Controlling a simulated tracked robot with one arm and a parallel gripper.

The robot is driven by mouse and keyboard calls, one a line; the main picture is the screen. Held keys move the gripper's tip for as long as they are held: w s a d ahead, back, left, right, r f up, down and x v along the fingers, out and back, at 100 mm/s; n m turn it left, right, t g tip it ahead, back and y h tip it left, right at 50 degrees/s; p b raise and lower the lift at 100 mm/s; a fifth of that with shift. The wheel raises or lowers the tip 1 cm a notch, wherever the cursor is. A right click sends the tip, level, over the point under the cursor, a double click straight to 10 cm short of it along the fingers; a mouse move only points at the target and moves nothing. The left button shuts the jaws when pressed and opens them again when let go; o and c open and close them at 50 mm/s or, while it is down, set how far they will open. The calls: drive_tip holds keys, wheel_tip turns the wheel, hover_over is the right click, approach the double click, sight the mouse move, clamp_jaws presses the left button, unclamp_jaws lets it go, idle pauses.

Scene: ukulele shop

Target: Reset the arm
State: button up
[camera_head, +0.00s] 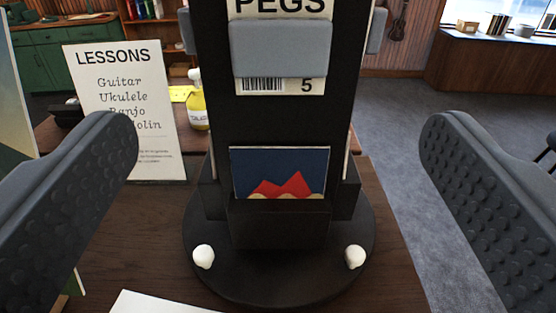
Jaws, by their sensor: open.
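My gripper (279,150) is open, with one dark grey studded finger at the left edge and the other at the right edge. Nothing is between the fingers at close range. Beyond them, a black display stand (282,118) rises from a round black base (280,285) on a brown wooden counter. A card marked "PEGS" (279,87) with a barcode and a 5 is on the stand, partly covered by a grey block (282,48). A blue and red card (280,170) sits in the stand's lower pocket. The arm itself is not in view.
Two white knobs (203,256) are on the stand's base. A "LESSONS" sign (123,105) and a yellow bottle (197,105) stand to the left. Paper (155,304) lies at the front. Open blue-grey carpet (405,125) is to the right, with a wooden counter (490,65) beyond.

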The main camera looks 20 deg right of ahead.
drive_tip(key=shift+v, duration=1.05)
drive_tip(key=s+a+r+n+g+y+b, duration=0.1)
drive_tip(key=s+a+r+y+b, duration=0.1)
drive_tip(key=s+a+r, duration=0.3)
drive_tip(key=s+a+r+n+g+y+b, duration=0.1)
drive_tip(key=s+a+r+n+y+b, duration=0.1)
drive_tip(key=s+a+r, duration=0.4)
drive_tip(key=a+r+y+b, duration=0.1)
drive_tip(key=a+r+b, duration=0.1)
drive_tip(key=a+r, duration=0.3)
drive_tip(key=shift+a+r+b, duration=0.2)
drive_tip(key=shift+a+b, duration=0.1)
drive_tip(key=shift+a, duration=0.15)
idle(0.6)
